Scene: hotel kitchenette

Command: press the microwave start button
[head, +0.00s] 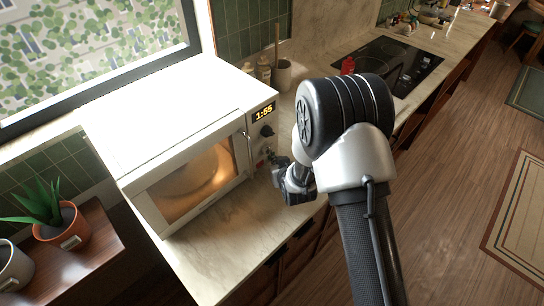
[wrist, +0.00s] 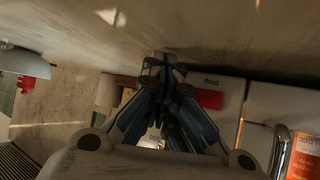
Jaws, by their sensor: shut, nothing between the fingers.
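The white microwave (head: 185,125) stands on the counter with its door shut. Its window glows orange inside and its display (head: 264,113) reads 1:55. A dark knob (head: 266,131) sits below the display. My gripper (head: 273,158) is shut and empty, with its fingertips close to the lower control panel. In the wrist view the shut fingers (wrist: 166,62) reach across the panel, and a red button (wrist: 210,99) labelled stop, upside down, shows just right of them. The start button is not clearly visible; the fingers cover part of the panel. I cannot tell whether the tips touch it.
The door handle (wrist: 279,150) is close to the right of the gripper in the wrist view. A utensil crock (head: 284,75) and bottles (head: 264,70) stand behind the microwave. Counter in front of the microwave is clear.

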